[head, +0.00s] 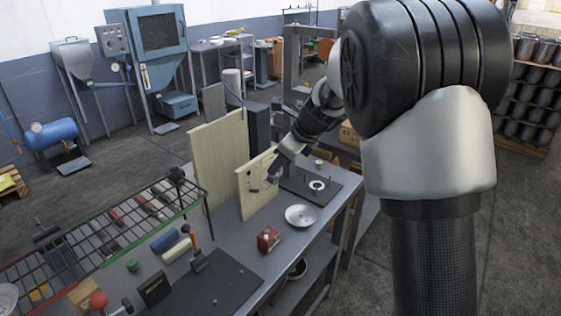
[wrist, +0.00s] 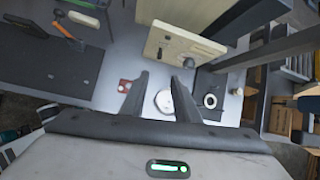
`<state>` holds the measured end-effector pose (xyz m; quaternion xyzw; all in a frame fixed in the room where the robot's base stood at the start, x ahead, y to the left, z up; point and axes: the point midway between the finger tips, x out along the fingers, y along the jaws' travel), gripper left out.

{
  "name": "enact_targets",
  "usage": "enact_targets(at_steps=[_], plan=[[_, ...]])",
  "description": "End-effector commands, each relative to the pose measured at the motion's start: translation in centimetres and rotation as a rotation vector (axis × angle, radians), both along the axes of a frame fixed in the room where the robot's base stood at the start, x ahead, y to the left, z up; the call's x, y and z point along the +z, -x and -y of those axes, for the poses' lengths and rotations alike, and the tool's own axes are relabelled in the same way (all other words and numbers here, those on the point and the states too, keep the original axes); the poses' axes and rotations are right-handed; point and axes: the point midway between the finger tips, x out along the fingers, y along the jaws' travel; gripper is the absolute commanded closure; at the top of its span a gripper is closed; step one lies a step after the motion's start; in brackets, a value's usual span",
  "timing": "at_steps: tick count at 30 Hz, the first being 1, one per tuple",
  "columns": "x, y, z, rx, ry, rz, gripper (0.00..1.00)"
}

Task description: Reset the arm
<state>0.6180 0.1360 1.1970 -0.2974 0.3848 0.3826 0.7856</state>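My arm reaches over the grey workbench (head: 225,255) from the right of the head view. My gripper (head: 272,176) is near the small cream panel (head: 250,196) there, and I cannot tell whether it touches it. In the wrist view, my gripper (wrist: 158,88) has its two fingers apart with nothing held between them. A round silver dish (head: 300,216) lies on the bench below. It shows beyond the gap between the fingers in the wrist view (wrist: 164,102).
A red box (head: 268,239) sits left of the dish. A black plate with a white ring (head: 317,185) lies beyond it. A tall cream board (head: 220,158) stands behind the panel. A wire rack (head: 110,225) and several tools fill the bench's left side.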

Motion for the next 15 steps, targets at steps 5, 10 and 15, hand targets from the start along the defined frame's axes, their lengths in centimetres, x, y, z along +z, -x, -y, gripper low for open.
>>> enact_targets(at_steps=[5,10,15], plan=[[0.6,0.3,0.3,-0.001,0.001,0.000,0.72],[0.6,0.3,0.3,0.000,0.001,-0.001,0.72],[1.4,1.0,0.6,0.035,0.018,0.018,0.72]])
